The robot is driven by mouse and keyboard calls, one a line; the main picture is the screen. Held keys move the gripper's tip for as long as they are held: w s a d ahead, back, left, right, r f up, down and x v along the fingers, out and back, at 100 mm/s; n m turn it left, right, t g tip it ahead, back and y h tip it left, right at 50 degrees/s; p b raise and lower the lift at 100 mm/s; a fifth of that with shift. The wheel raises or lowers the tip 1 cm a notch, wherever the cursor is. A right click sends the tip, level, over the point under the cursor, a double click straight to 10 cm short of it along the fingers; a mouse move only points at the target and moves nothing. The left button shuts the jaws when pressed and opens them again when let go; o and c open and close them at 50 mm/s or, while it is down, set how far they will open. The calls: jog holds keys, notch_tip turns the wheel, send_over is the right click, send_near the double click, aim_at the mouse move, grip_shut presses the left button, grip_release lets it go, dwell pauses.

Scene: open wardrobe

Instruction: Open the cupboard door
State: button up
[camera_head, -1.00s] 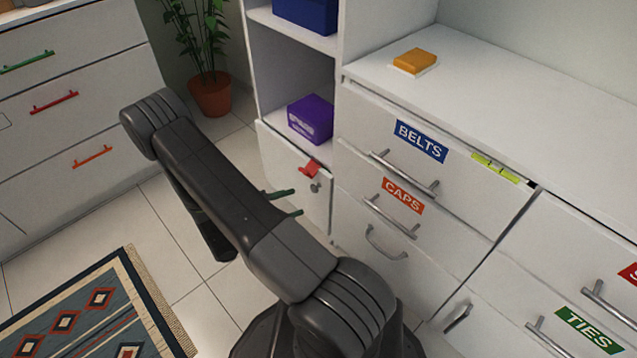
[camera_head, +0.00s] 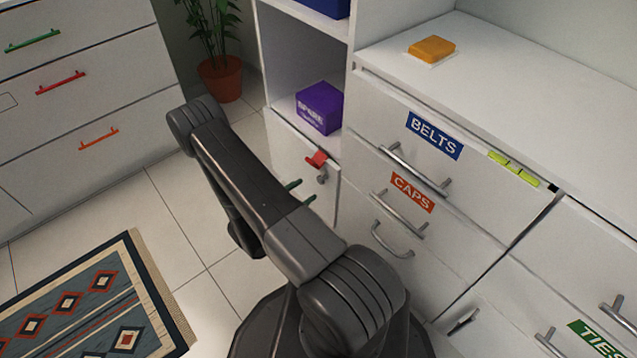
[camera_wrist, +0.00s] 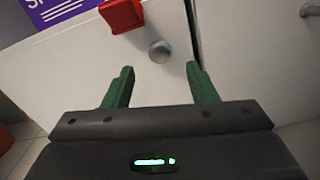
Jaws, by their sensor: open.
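The cupboard door (camera_head: 283,150) is a small white front low in the shelf column, below the purple box, and it looks closed. A round grey knob (camera_head: 322,178) sits near its right edge; the knob also shows in the wrist view (camera_wrist: 160,51). A red latch-like piece (camera_head: 316,159) is just above and left of the knob; it also shows in the wrist view (camera_wrist: 121,15). My gripper (camera_wrist: 160,72) is open and empty. Its green fingers point at the door, one to each side of the knob in the wrist view. I cannot tell whether they reach around it.
White drawers (camera_head: 375,165) with bar handles stand directly right of the door. A purple box (camera_head: 320,107) sits on the shelf above. A potted plant (camera_head: 220,80) is behind left, another drawer unit (camera_head: 60,130) far left, and a patterned rug (camera_head: 90,310) on the floor.

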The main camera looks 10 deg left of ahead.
aim_at(319, 182)
jog(key=shift+b+x, duration=0.6)
jog(key=shift+x, duration=2.8)
grip_shut()
jog(key=shift+s, duration=0.15)
